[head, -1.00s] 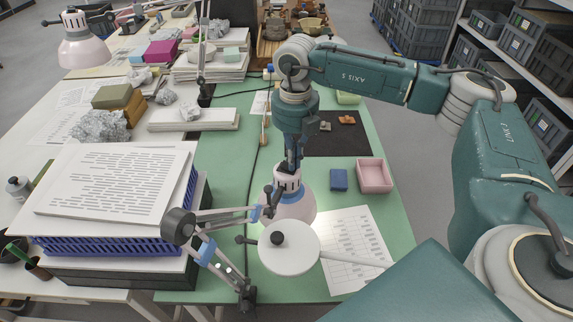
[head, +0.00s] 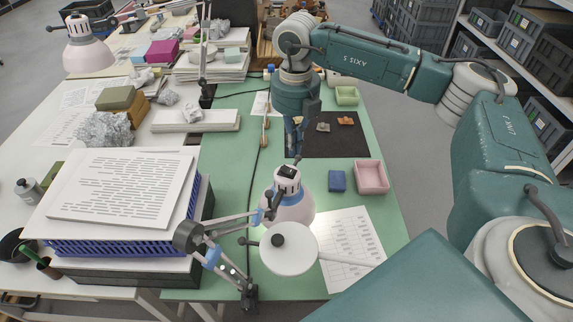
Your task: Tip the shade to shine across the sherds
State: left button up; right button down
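The lamp's pale pink shade (head: 289,208) with a blue band hangs over the green mat in the head view, its wide end facing down. Some brightness shows on the mat and paper beside it. My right gripper (head: 293,150) points down just behind and above the shade's top cap and looks apart from it. Its fingers are small and dark, so I cannot tell whether they are open. A grey sherd (head: 323,127) and an orange-brown sherd (head: 346,120) lie on the dark pad (head: 335,142) beyond the shade. My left gripper is out of view.
The jointed lamp arm (head: 222,262) and a round white disc (head: 289,249) stand in front of the shade. A blue block (head: 337,181), a pink tray (head: 371,177) and a printed sheet (head: 350,243) lie right. A paper-topped blue crate (head: 110,247) stands left.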

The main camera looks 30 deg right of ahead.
aim_at(297, 205)
jog(key=k+l, duration=0.2)
jog(key=k, duration=0.3)
jog(key=k+l, duration=0.2)
jog(key=k, duration=0.3)
jog(key=k+l, duration=0.15)
jog(key=k, duration=0.3)
